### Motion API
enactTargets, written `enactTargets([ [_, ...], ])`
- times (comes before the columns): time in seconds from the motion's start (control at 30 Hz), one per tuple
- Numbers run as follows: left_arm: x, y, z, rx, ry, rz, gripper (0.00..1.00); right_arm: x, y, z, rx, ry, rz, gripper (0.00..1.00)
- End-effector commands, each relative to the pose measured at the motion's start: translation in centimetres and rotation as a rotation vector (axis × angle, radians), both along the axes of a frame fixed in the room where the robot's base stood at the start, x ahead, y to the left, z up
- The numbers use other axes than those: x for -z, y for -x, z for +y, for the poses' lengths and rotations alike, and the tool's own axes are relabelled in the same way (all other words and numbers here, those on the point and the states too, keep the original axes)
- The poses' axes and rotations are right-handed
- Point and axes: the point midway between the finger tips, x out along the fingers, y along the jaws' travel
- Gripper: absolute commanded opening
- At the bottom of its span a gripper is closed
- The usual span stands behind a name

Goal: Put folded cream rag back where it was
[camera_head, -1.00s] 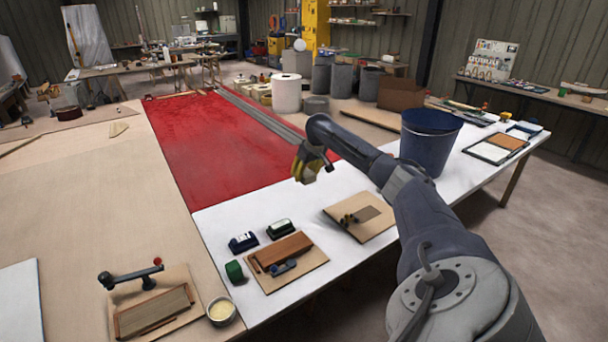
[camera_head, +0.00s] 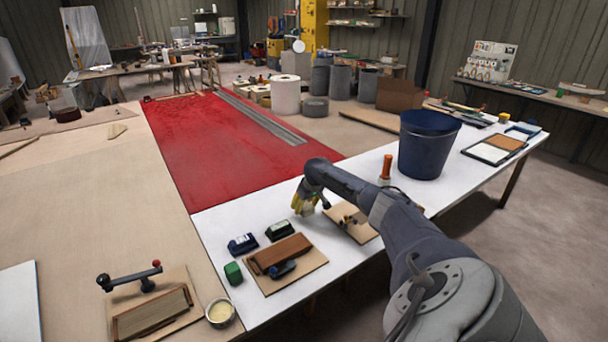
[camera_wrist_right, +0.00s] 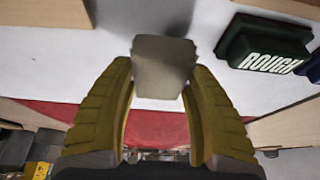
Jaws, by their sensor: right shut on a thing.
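The folded cream rag (camera_wrist_right: 164,66) is a small greyish-cream block between the yellow fingers of my right gripper (camera_wrist_right: 160,95) in the wrist view. In the head view my right gripper (camera_head: 305,207) is low over the white table (camera_head: 225,212), with the rag (camera_head: 308,210) a small pale patch at its tips. A faint shadow lies beside the rag on the white top; I cannot tell whether the rag touches it. My left gripper is not in view.
A dark green block marked ROUGH (camera_wrist_right: 265,45) is right of the rag in the wrist view. A board with small tools (camera_head: 361,232) lies right of the gripper. A blue bucket (camera_head: 428,150) and an orange-handled tool (camera_head: 386,168) stand farther right. The red sheet (camera_head: 215,150) lies behind.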

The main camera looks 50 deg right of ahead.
Motion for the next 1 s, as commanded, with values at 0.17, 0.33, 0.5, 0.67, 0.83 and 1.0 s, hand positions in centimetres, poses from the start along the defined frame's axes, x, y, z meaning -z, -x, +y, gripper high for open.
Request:
enactTargets([
  [0.17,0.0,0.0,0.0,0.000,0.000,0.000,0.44,2.4,0.0,0.1,0.000,-0.003,0.001,0.24],
  [0.33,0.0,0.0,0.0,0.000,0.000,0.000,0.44,3.4,0.0,0.0,0.000,0.000,0.001,0.24],
  [0.5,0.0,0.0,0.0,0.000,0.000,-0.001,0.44,3.5,0.0,0.0,-0.001,0.000,0.000,0.24],
  [0.67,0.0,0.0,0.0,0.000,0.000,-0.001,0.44,3.5,0.0,0.0,-0.001,0.000,0.001,0.24],
  [0.83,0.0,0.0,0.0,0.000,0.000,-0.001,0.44,3.7,0.0,0.0,-0.001,0.000,0.001,0.59],
  [1.0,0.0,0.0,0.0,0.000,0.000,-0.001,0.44,3.7,0.0,0.0,-0.001,0.000,0.001,0.73],
])
